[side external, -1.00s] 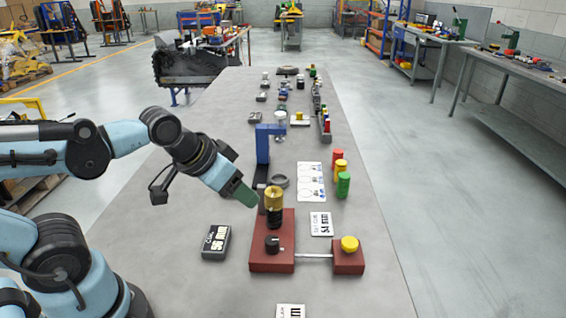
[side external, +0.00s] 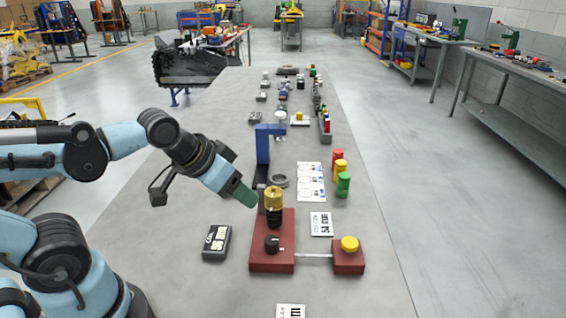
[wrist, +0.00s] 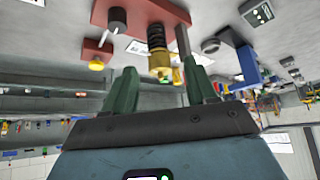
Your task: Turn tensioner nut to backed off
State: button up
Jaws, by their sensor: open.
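The tensioner nut appears to be the brass-coloured cylinder (side external: 274,199) on top of a dark spring (side external: 274,217), upright on a dark red base (side external: 270,263). My gripper (side external: 246,196) is open, with its green fingers just to the left of the nut in the side view. In the wrist view, the nut (wrist: 160,62) shows in the gap between the two spread fingers of my gripper (wrist: 161,68), beyond their tips. I cannot tell whether either finger touches it. A grey post (wrist: 184,45) stands beside the nut, close to the right finger.
A black knob (side external: 272,242) sits on the base, and a rod joins it to a red block with a yellow button (side external: 349,243). A blue bracket (side external: 263,147) stands behind. Red, yellow and green cylinders (side external: 343,184) stand right. A dark labelled box (side external: 216,243) lies left.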

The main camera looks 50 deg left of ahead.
jog(key=shift+o, duration=0.8)
jog(key=m+g, duration=0.7)
jog(key=m, duration=0.2)
send_near(275, 192)
jog(key=shift+w+f, duration=0.1)
jog(key=shift+f, duration=4.6)
jog(key=c, duration=1.1)
jog(key=shift+o, duration=0.2)
